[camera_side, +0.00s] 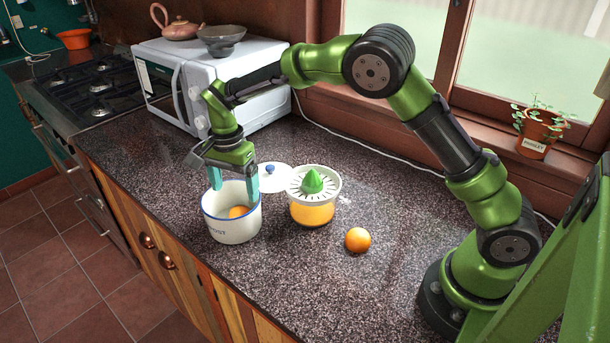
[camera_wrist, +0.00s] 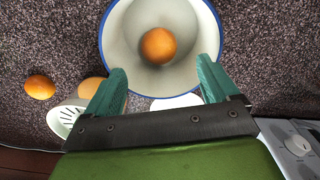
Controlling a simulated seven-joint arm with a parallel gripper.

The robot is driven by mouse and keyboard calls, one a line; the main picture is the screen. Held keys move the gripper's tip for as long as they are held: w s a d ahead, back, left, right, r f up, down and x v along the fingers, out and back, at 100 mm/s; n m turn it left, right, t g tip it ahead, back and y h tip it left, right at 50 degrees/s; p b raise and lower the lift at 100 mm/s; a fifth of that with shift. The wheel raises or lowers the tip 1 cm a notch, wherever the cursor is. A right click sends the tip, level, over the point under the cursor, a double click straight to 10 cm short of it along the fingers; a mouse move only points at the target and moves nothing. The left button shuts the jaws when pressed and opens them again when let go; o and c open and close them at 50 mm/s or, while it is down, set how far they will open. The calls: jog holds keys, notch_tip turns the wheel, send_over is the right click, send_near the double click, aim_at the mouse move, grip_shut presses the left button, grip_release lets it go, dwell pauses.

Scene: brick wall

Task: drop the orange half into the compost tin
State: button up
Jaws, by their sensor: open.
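The compost tin (camera_side: 232,222) is a white pot with a blue rim, upright near the counter's front edge. The orange half (camera_side: 238,212) lies inside it, at the bottom. In the wrist view the orange half (camera_wrist: 158,46) shows its rounded skin side, within the tin's blue rim (camera_wrist: 222,42). My gripper (camera_side: 234,178) is above the tin's back rim, its two teal fingers spread apart. In the wrist view my gripper (camera_wrist: 160,84) is open with nothing between the fingertips.
A juicer (camera_side: 313,196) with a green cone stands right of the tin. Another orange (camera_side: 357,240) lies on the counter beyond it. The tin's white lid (camera_side: 272,180) lies behind the tin. A microwave (camera_side: 235,85) stands at the back left.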

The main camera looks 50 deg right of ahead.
notch_tip(320, 180, up, 17)
dwell(0.4)
jog(key=shift+f, duration=0.15)
jog(key=s+d+n+t, duration=0.2)
jog(key=s+n, duration=0.1)
jog(key=s, duration=0.5)
jog(key=s+d+n+t+y, duration=0.1)
jog(key=s+d+n+t, duration=0.1)
jog(key=s, duration=0.7)
jog(key=s+d+n+t+y, duration=0.1)
jog(key=s+d+n+t, duration=0.2)
jog(key=s, duration=0.6)
jog(key=n, duration=0.2)
jog(key=shift+d+f+n, duration=0.3)
jog(key=shift+d+f, duration=0.05)
jog(key=shift+d, duration=0.05)
